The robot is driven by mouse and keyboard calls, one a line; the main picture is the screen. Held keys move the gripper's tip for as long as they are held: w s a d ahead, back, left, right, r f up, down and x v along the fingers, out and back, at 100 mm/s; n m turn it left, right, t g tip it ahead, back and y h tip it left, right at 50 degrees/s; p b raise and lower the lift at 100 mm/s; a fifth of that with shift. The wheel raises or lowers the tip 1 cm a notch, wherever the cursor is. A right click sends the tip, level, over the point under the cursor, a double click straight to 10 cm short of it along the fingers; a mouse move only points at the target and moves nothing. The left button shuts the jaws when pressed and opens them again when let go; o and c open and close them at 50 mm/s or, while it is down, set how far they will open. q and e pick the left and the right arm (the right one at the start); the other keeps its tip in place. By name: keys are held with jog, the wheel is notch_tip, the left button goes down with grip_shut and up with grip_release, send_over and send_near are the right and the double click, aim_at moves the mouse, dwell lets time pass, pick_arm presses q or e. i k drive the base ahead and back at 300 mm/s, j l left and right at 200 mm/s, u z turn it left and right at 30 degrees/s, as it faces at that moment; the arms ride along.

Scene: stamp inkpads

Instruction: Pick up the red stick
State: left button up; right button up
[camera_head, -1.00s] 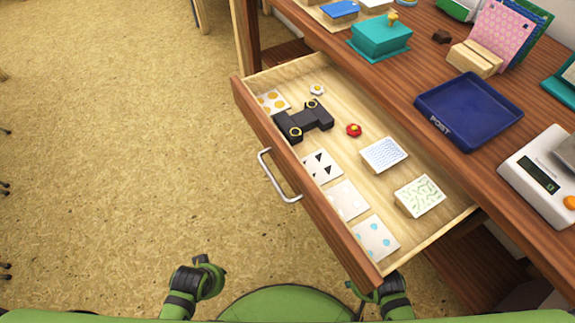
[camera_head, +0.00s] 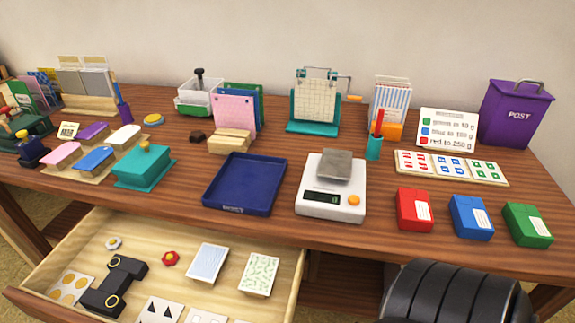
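The red stick (camera_head: 379,121) stands upright, leaning slightly, in a small teal cup (camera_head: 373,149) on the desk, right of the scale. Its lower end is hidden inside the cup. A dark ribbed part of one of my arms fills the lower right corner, in front of the desk. No gripper fingers show in the head view, and my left arm is out of the picture.
A white scale (camera_head: 331,203) stands left of the cup, and a stamp card (camera_head: 451,168) lies to its right. Striped envelopes (camera_head: 391,100) stand behind it. Red (camera_head: 414,210), blue (camera_head: 470,217) and green (camera_head: 527,224) boxes line the front edge. An open drawer (camera_head: 190,238) juts out lower left.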

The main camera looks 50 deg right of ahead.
aim_at(379, 120)
jog(key=z, duration=2.05)
